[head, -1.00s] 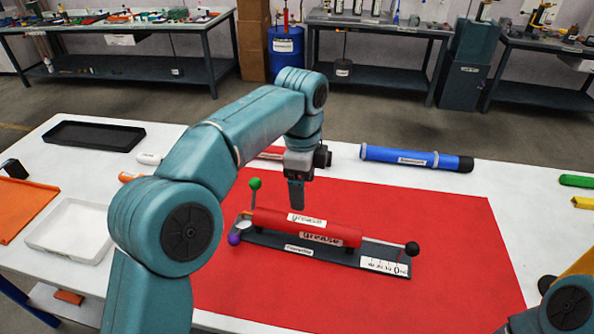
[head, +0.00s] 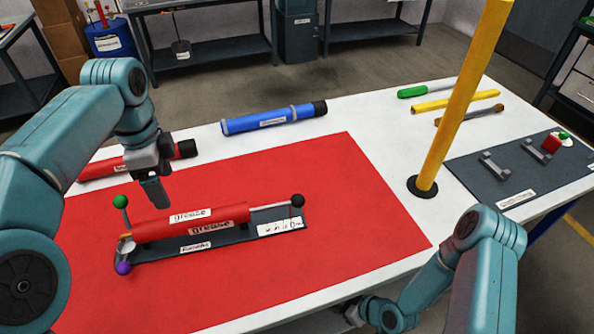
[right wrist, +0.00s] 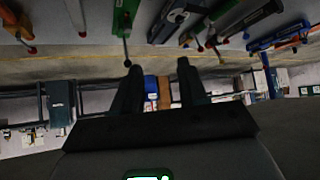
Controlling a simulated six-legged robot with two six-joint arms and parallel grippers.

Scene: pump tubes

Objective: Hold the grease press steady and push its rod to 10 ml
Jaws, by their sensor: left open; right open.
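The grease press is a red tube (head: 205,222) labelled "grease" on a dark base plate (head: 155,251), lying on the red mat (head: 330,180). Its thin rod ends in a black ball (head: 297,200) at the right, above a white scale (head: 280,228) whose marks are too small to read. A green ball (head: 120,202) and a purple ball (head: 123,268) sit at its left end. My left gripper (head: 155,195) is open and empty, pointing down above the tube's left part. My right gripper (right wrist: 160,85) is open and empty in the right wrist view, away from the press.
A blue tube (head: 270,119) and another red tube (head: 105,168) lie behind the mat. A yellow post (head: 462,100) stands right of the mat. A dark board (head: 505,180) with brackets lies at the far right. The mat right of the press is clear.

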